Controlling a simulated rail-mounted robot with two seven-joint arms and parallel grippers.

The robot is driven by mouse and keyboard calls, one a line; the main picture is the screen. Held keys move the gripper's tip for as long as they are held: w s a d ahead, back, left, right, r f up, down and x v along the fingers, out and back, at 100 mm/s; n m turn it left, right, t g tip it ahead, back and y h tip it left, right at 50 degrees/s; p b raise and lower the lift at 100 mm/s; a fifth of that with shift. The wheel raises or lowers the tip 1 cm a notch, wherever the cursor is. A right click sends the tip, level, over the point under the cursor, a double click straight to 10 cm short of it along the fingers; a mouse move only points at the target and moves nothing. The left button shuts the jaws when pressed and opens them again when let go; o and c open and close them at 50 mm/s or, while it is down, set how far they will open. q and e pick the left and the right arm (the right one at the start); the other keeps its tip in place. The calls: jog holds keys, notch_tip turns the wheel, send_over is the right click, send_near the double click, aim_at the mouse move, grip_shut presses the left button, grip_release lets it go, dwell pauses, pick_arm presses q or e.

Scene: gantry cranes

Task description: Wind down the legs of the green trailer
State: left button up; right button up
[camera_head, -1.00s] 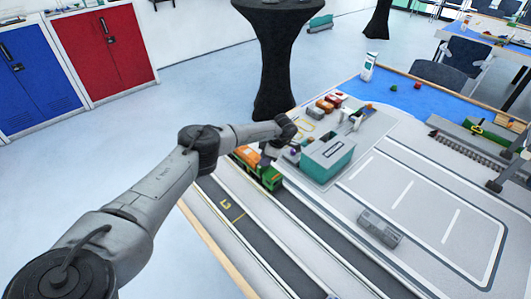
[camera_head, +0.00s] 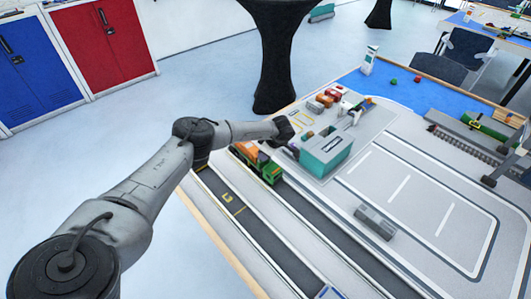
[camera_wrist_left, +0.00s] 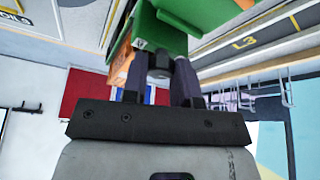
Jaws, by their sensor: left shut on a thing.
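The green trailer (camera_head: 268,172) stands on the dark lane at the near-left side of the table, with an orange part (camera_head: 247,151) at its far end. My left gripper (camera_head: 271,143) is beside the trailer, on its far right side. In the left wrist view, the fingers (camera_wrist_left: 160,78) are shut on a small dark round part (camera_wrist_left: 160,62) just against the green body (camera_wrist_left: 205,14). The trailer's legs cannot be made out clearly. My right gripper is in neither view.
A teal-sided building (camera_head: 326,155) stands close to the right of the gripper. Small red and orange vehicles (camera_head: 328,98) are behind it. A grey block (camera_head: 375,221) lies on the pale yard. The lanes nearer me are mostly clear.

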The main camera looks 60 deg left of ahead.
pick_arm(q)
jog(key=shift+s+a+f, duration=0.1)
jog(key=shift+f, duration=0.05)
jog(key=o, duration=0.9)
jog(key=shift+o, duration=0.2)
jog(key=p+v, duration=0.1)
jog(key=v, duration=1.3)
jog(key=shift+p, duration=0.4)
jog(key=shift+f, duration=0.1)
